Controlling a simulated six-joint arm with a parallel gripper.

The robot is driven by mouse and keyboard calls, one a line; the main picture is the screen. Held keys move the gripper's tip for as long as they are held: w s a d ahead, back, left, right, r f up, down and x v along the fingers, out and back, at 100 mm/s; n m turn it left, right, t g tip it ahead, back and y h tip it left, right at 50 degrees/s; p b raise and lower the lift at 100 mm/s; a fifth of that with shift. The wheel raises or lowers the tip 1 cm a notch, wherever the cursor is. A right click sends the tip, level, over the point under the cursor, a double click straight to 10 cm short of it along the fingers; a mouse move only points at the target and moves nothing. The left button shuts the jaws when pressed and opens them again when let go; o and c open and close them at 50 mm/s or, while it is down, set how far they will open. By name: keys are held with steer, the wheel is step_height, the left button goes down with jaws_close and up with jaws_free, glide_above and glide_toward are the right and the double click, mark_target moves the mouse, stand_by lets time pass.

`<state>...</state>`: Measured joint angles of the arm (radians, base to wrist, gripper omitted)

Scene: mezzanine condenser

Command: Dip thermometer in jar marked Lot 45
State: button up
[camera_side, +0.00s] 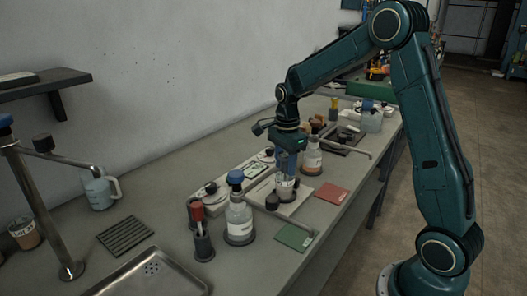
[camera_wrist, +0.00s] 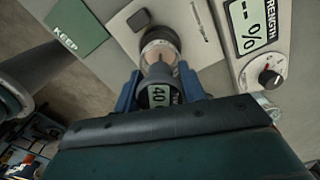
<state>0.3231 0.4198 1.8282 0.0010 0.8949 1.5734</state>
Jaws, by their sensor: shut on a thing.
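My gripper (camera_wrist: 158,86) has its blue fingers shut on the thermometer (camera_wrist: 159,97), whose dark round head reads "40". In the side view my gripper (camera_side: 289,158) points down over a small jar (camera_side: 285,190) on a pale board. In the wrist view the jar (camera_wrist: 158,42) has a clear rim and pinkish contents, straight beyond the thermometer's head. The thermometer's stem is mostly hidden, so I cannot tell how deep its tip is. The jar's lot label is not readable.
A green card marked KEEP (camera_wrist: 75,27) and a red card (camera_side: 332,193) lie near the bench's front edge. A strength meter (camera_wrist: 262,40) lies beside the board. A blue-capped bottle (camera_side: 239,217) and red-topped holder (camera_side: 201,235) stand nearby.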

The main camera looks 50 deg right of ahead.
steer(key=shift+r, duration=0.1)
stand_by(0.6)
steer(key=shift+r, duration=4.85)
steer(key=shift+w+a, duration=0.1)
